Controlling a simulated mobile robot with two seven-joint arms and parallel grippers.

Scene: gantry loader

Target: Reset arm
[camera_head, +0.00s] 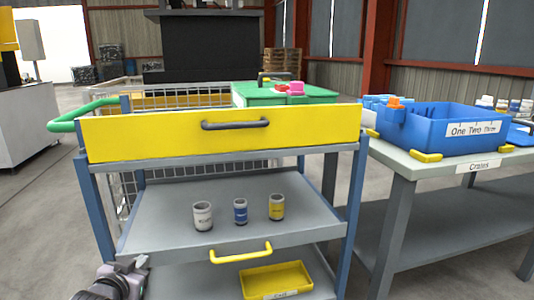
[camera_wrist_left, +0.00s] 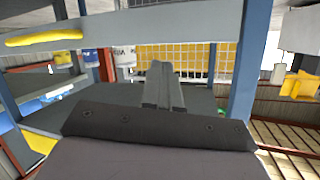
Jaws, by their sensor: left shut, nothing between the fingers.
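My left gripper (camera_head: 135,264) is low at the left edge of the trolley, in front of its lower shelves. In the left wrist view its two fingers (camera_wrist_left: 163,85) lie together with nothing between them. The trolley has a yellow drawer (camera_head: 220,133) with a dark handle (camera_head: 235,125) at the top. The left gripper is apart from the cans. My right gripper is in neither view.
A yellow handle (camera_head: 240,252) is on the middle shelf's front. A yellow tray (camera_head: 277,281) lies on the lower shelf. On the right, a grey table (camera_head: 400,158) labelled "Crates" holds a blue crate (camera_head: 445,135). A green box (camera_head: 262,94) is behind the drawer.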

